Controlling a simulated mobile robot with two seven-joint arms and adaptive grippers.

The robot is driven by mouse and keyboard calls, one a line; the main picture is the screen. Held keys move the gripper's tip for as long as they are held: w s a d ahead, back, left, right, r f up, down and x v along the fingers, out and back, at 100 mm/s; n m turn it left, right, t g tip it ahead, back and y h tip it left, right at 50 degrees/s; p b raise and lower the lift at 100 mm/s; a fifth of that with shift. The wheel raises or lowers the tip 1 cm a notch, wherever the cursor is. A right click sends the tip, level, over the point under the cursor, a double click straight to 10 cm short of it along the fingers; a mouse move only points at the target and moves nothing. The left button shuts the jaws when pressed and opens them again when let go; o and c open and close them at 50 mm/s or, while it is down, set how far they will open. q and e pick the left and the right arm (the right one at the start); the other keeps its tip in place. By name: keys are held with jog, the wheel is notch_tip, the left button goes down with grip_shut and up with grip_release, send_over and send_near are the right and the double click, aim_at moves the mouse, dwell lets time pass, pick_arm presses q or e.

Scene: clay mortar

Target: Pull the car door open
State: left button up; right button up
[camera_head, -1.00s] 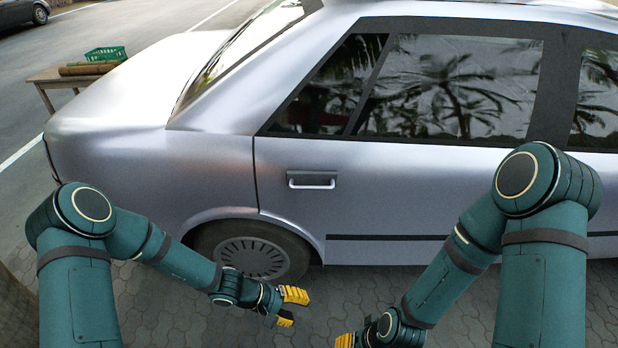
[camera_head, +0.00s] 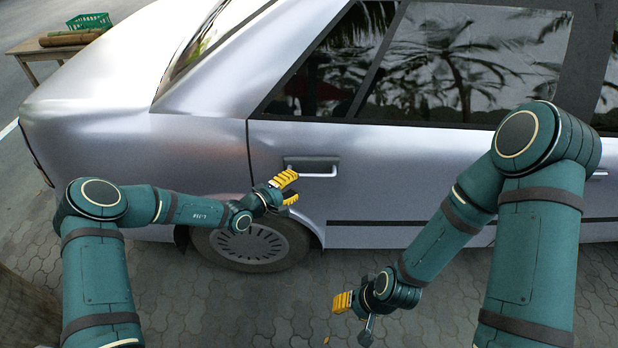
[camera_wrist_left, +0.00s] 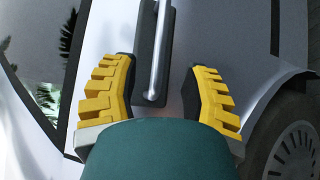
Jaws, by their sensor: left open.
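The silver car door (camera_head: 400,165) is shut, flush with the body. Its handle (camera_head: 318,168) is a light bar over a dark recess below the rear window. My left gripper (camera_head: 288,189) is just left of and below the handle in the head view. In the left wrist view its two yellow fingers (camera_wrist_left: 158,85) are open, with the handle (camera_wrist_left: 160,45) between and beyond them; I cannot tell if they touch it. My right gripper (camera_head: 345,312) hangs low over the pavement, away from the door; its jaw opening is unclear.
The rear wheel (camera_head: 250,245) is below my left gripper. A wooden table (camera_head: 25,50) with a green crate (camera_head: 90,20) stands behind the car at the upper left. The paved ground (camera_head: 290,310) in front of the car is clear.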

aim_at(307, 177)
pick_arm(q)
jog(key=b+x, duration=0.1)
jog(key=x, duration=0.6)
grip_shut()
